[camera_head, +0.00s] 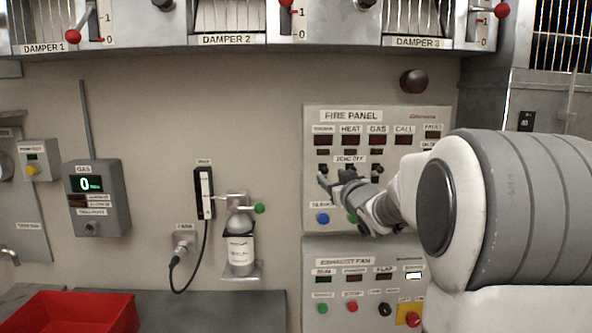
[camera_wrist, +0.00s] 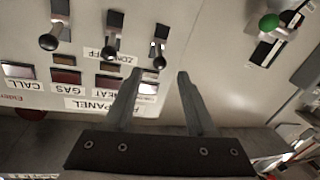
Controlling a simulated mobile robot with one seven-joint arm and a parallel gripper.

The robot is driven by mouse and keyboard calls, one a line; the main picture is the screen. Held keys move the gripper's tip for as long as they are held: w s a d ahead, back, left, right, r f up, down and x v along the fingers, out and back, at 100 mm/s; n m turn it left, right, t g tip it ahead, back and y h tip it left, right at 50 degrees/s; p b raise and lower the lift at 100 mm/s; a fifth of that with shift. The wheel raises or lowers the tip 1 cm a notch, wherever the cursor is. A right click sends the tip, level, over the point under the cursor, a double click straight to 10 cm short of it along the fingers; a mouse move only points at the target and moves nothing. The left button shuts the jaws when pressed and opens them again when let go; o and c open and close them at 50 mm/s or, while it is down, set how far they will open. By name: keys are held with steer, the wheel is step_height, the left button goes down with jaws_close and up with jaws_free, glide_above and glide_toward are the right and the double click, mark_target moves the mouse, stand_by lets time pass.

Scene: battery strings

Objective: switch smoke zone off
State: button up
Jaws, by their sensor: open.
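The fire panel (camera_head: 312,120) is on the wall at right, with a row of small indicator windows above a ZONE OFF label (camera_head: 350,159). In the wrist view, which is upside down, three dark toggle levers show: the smoke toggle (camera_wrist: 159,61) at right, the heat toggle (camera_wrist: 110,50) in the middle and the gas toggle (camera_wrist: 49,42) at left. All three tilt toward the indicator windows. My gripper (camera_wrist: 159,75) is open and empty. The smoke toggle's tip appears between and just beyond its fingertips; contact cannot be told. In the head view, my gripper (camera_head: 334,178) partly covers the toggle row.
Below is an exhaust fan panel (camera_head: 345,261) with buttons and a red emergency knob (camera_head: 412,319). A blue button (camera_head: 322,218) sits under the zone row. A gas bottle (camera_head: 240,250) and gas meter (camera_head: 97,198) are left. Damper levers line the top. A red tray (camera_head: 75,310) lies at lower left.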

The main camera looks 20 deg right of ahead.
mark_target(326, 172)
steer(key=w, duration=0.6)
steer(key=shift+w+d+p, duration=0.25)
steer(key=shift+p, duration=0.15)
jaws_close()
